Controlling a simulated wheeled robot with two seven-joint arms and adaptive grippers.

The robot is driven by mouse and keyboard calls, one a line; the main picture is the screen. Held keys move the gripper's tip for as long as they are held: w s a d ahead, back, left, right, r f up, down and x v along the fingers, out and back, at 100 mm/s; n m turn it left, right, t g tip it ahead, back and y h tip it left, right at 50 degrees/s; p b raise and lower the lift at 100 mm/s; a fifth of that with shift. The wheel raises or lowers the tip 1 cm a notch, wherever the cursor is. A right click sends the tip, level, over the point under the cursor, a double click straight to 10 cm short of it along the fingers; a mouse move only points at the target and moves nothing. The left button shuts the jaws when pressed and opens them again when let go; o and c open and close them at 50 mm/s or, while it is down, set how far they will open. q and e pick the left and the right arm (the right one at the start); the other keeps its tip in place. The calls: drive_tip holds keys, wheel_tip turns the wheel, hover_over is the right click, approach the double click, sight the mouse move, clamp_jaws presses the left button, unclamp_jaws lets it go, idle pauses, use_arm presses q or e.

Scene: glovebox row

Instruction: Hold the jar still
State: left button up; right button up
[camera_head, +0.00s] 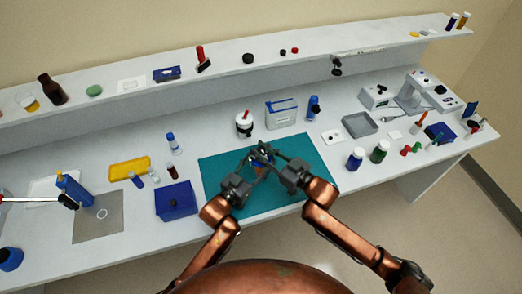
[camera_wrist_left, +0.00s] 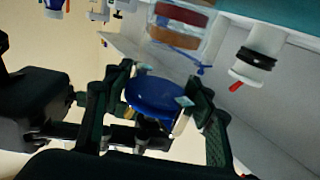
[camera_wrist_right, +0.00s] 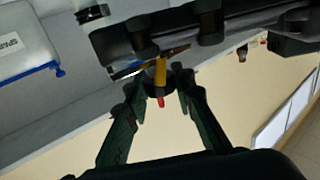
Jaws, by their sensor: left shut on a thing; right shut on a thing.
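Both grippers meet close together above the teal mat, in the middle of the head view. My left gripper (camera_head: 256,160) is shut; in the left wrist view a round blue lid-like disc (camera_wrist_left: 155,97), which I take for the jar's lid, lies between its fingers. My right gripper (camera_head: 268,156) is shut; in the right wrist view a narrow yellow-and-red thing (camera_wrist_right: 161,72) shows between its fingertips. The fingers hide most of what is held. Whether the clear body with red and brown bands (camera_wrist_left: 180,25) belongs to the jar I cannot tell.
The teal mat (camera_head: 310,170) is bare around the grippers. Behind it stand a white container with a dark band (camera_head: 244,124) and a grey-white box (camera_head: 281,115). A blue box (camera_head: 176,201) stands to the left, and bottles (camera_head: 355,159) to the right.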

clamp_jaws()
drive_tip(key=shift+a, duration=0.1)
drive_tip(key=shift+s+a+m+t+h, duration=0.1)
drive_tip(key=shift+m+t+h, duration=0.3)
drive_tip(key=shift+t, duration=0.1)
drive_tip(key=shift+m+t+h, duration=1.1)
drive_tip(key=shift+h, duration=0.2)
drive_tip(key=o, duration=0.7)
unclamp_jaws()
drive_tip(key=shift+d, duration=0.2)
